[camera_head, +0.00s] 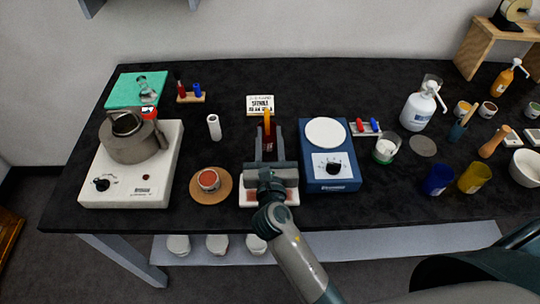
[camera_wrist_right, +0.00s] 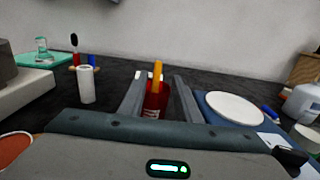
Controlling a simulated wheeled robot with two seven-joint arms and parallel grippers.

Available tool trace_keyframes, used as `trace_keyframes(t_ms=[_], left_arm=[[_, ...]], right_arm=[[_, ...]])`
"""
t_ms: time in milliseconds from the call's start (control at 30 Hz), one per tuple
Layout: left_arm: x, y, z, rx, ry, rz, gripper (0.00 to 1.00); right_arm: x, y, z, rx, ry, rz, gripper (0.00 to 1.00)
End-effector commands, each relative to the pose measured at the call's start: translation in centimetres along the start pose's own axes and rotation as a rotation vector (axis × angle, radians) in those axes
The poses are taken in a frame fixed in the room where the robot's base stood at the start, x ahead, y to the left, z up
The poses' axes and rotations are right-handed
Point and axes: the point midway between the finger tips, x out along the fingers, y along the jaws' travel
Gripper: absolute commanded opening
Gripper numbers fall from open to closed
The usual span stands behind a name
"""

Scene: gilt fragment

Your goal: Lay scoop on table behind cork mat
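A round cork mat (camera_head: 223,196) lies on the black table (camera_head: 226,92), left of my right gripper, with a small dish of red powder (camera_head: 208,178) on it. My right gripper (camera_head: 269,140) points toward the back of the table, its two fingers apart. An upright orange stick (camera_head: 267,121) with a red, white-labelled lower part stands in line with the gap. It also shows in the right wrist view (camera_wrist_right: 157,72); I cannot tell whether it is the scoop. A gap shows between it and the right finger. No scoop shows clearly elsewhere. My left gripper is out of view.
Behind the mat stands a white cylinder (camera_head: 214,127). A hot plate (camera_head: 158,185) with a kettle (camera_head: 133,142) is at left. A blue scale (camera_head: 333,184) stands right of my gripper, a lettered card (camera_head: 260,104) behind it. Some table is clear around the cylinder.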

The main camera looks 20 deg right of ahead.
Motion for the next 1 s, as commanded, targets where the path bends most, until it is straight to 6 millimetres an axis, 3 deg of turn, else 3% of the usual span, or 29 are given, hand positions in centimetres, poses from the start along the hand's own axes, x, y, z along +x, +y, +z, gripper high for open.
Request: trace_keyframes(t_ms=[100, 333, 933, 1000], left_arm=[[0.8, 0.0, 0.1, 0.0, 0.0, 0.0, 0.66], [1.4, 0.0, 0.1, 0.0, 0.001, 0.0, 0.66], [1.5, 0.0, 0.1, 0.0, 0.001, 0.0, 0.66], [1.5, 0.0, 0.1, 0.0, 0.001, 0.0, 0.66]], right_arm=[[-2.3, 0.0, -0.3, 0.002, 0.002, 0.0, 0.3], [-5.0, 0.0, -0.1, 0.001, 0.001, 0.0, 0.3], [-5.5, 0.0, 0.0, 0.0, 0.0, -0.001, 0.3], [-5.5, -0.1, 0.0, 0.0, 0.0, -0.001, 0.34]])
